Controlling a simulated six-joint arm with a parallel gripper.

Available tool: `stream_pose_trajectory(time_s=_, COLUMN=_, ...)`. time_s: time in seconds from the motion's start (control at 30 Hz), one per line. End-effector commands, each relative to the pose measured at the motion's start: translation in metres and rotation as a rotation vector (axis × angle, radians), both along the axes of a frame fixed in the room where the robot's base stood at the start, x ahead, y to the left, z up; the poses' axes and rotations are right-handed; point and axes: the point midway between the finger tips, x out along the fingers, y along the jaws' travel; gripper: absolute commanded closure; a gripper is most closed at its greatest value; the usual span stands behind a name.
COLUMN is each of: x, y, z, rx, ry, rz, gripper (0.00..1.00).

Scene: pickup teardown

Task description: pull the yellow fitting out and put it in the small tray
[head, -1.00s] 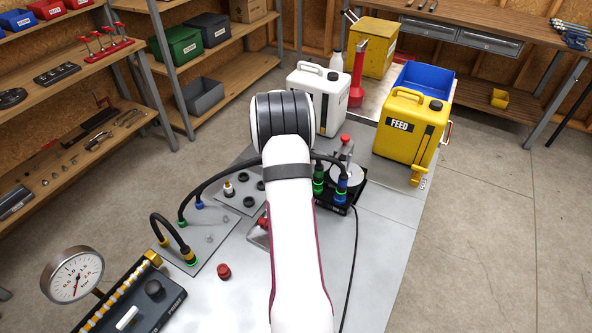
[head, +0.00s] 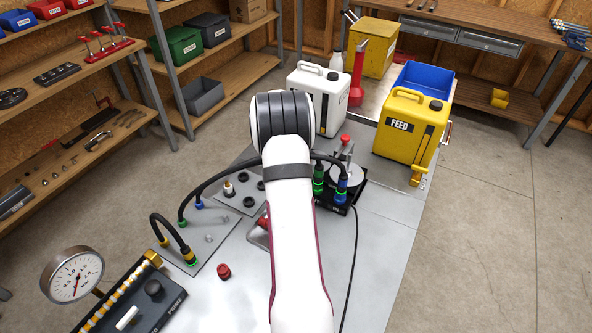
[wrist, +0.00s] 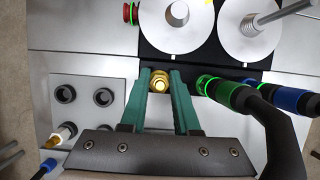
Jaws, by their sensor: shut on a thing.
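The yellow fitting (wrist: 160,81) shows end-on as a brass-yellow ring in the wrist view. My gripper (wrist: 161,76) has its two green fingers on either side of it, shut on it, in front of the black block. I cannot tell whether the fitting is still seated. In the head view my arm hides both the gripper and the fitting. A small grey tray (head: 256,237) seems to show just left of my arm in the head view, mostly hidden, with something red at its edge.
Green-ringed (wrist: 228,95) and blue-ringed (wrist: 291,101) hose connectors stand close right of my fingers. A plate with dark sockets (wrist: 85,118) lies to the left. A red cap (head: 223,271) and a pressure gauge (head: 73,275) are nearer.

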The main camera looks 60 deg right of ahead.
Motion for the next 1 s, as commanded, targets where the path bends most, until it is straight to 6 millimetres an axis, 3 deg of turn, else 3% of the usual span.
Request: stream_pose_trajectory(time_s=1.0, x=0.000, y=0.000, z=0.020, rx=0.000, ry=0.000, rz=0.000, gripper=1.00)
